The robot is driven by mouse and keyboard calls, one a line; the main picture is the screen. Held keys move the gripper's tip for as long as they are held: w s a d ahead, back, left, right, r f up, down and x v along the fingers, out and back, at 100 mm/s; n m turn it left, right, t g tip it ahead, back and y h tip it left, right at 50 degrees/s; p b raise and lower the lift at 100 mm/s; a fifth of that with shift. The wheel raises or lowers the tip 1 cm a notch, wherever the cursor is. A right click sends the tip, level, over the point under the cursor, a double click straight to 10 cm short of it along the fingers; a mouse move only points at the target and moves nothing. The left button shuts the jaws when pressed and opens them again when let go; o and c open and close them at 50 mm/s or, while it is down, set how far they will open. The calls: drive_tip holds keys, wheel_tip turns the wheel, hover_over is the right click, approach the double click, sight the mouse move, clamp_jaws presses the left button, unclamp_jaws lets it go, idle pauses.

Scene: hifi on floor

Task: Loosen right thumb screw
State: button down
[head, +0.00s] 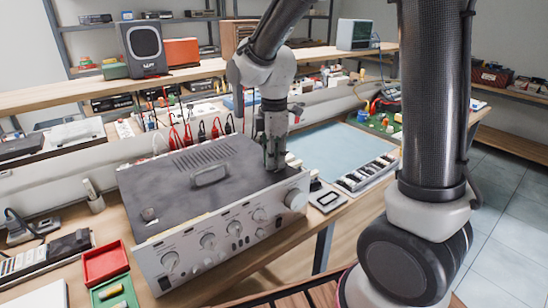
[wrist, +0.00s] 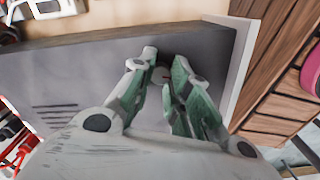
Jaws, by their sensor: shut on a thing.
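A grey hi-fi amplifier (head: 195,215) with a dark top, a handle, slots and a silver front with knobs sits on the wooden bench. My gripper (head: 272,165) points down at the right part of its top, near the front edge. Another thumb screw (head: 149,214) stands free at the left of the top (wrist: 85,75).
Red and green trays (head: 104,263) lie at the amplifier's front left. Red and black leads (head: 190,133) stand behind it. A blue mat (head: 330,145) and a slotted tray of parts (head: 368,172) lie to its right. The top handle (head: 210,175) rises left of my gripper.

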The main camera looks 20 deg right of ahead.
drive_tip(key=shift+n, duration=0.8)
drive_tip(key=c, duration=1.3)
unclamp_jaws()
wheel_tip(320, 180, up, 12)
